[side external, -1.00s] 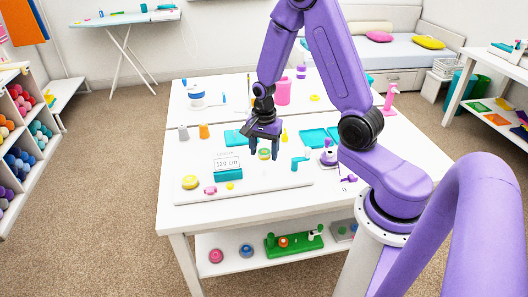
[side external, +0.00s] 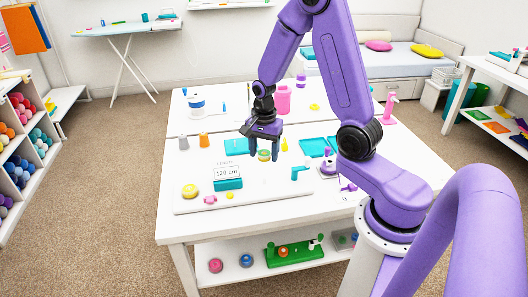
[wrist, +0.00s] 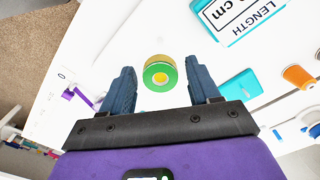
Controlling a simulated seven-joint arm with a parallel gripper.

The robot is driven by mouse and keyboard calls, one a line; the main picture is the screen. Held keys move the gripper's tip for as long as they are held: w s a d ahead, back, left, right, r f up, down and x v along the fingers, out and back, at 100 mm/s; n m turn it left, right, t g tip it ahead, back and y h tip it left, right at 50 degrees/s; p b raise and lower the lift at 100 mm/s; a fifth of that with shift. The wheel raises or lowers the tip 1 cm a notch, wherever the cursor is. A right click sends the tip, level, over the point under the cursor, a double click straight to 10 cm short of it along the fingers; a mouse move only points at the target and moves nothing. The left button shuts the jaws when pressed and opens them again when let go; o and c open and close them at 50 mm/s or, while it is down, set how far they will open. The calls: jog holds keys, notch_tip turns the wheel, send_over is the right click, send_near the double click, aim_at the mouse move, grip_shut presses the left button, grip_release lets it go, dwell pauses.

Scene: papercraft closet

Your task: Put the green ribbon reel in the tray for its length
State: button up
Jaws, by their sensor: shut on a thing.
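The green ribbon reel (wrist: 160,74), with a yellowish side and pale hub, sits between the fingers of my gripper (wrist: 161,88) in the wrist view. In the side view my gripper (side external: 264,150) points down and is shut on the reel (side external: 264,155), above the white board. A display reading "120 cm" (side external: 227,173) stands left of the gripper. A teal tray (side external: 236,146) lies behind the display, and it shows right of the gripper in the wrist view (wrist: 240,92). More teal trays (side external: 313,148) lie to the right.
A yellow reel (side external: 190,191) and a pink piece (side external: 210,200) are at the board's front left. An orange spool (side external: 204,140) stands behind the display. A teal fixture (side external: 300,173) stands right of the gripper. The board's front middle is clear.

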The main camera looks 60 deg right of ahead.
jog(key=shift+r, duration=1.5)
jog(key=shift+r, duration=1.55)
jog(key=shift+d, duration=0.1)
